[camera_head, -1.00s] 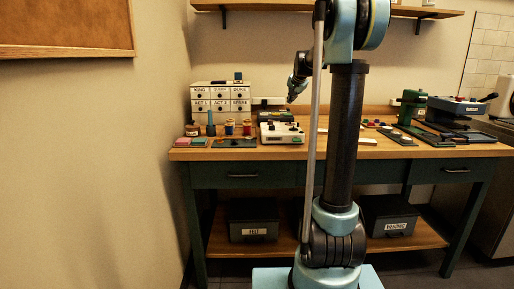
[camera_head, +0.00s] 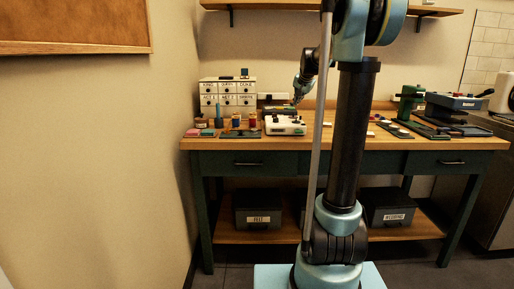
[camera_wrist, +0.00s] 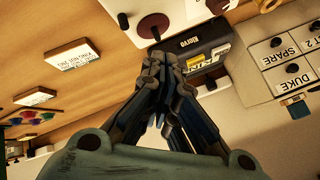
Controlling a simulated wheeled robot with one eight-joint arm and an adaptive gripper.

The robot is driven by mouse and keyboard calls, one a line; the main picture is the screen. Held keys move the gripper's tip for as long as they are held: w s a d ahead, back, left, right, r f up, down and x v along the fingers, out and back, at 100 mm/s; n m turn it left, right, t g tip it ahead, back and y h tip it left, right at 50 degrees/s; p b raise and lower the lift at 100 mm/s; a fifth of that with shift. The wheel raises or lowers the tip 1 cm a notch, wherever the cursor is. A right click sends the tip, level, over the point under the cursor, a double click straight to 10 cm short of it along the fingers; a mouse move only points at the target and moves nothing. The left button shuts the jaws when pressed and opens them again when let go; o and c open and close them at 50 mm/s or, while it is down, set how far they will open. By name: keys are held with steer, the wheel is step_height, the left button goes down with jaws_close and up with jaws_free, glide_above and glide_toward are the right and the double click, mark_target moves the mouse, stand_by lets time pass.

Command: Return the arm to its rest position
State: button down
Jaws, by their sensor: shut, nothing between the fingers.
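My gripper (camera_wrist: 162,75) is shut and empty in the wrist view, its dark fingertips together. In the head view my gripper (camera_head: 296,99) hangs above the back of the worktable (camera_head: 400,143), just over a white machine (camera_head: 284,125) with dark knobs. In the wrist view part of that white machine (camera_wrist: 125,10) with a dark red knob shows just beyond the fingertips. I cannot tell how far apart they are. My arm stands in front of the table and hides part of its middle.
White labelled drawers (camera_head: 228,98) stand at the back left. Spools (camera_head: 253,120) stand before them. A green press (camera_head: 411,101) and a dark blue machine (camera_head: 453,102) are at the right. A shelf (camera_head: 270,4) hangs above. Dark bins (camera_head: 257,211) sit on the lower shelf.

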steer(key=s+f+n+g, duration=0.2)
steer(key=s+f, duration=0.7)
steer(key=s, duration=0.8)
steer(key=s+f+n+g, duration=0.2)
steer(key=s+f, duration=0.7)
steer(key=s, duration=0.8)
steer(key=s+f+n+g, duration=0.2)
steer(key=s+f, duration=0.7)
steer(key=s, duration=0.8)
steer(key=shift+a+f+n+h, duration=0.3)
steer(key=shift+a+n+h, duration=0.1)
steer(key=shift+n, duration=0.2)
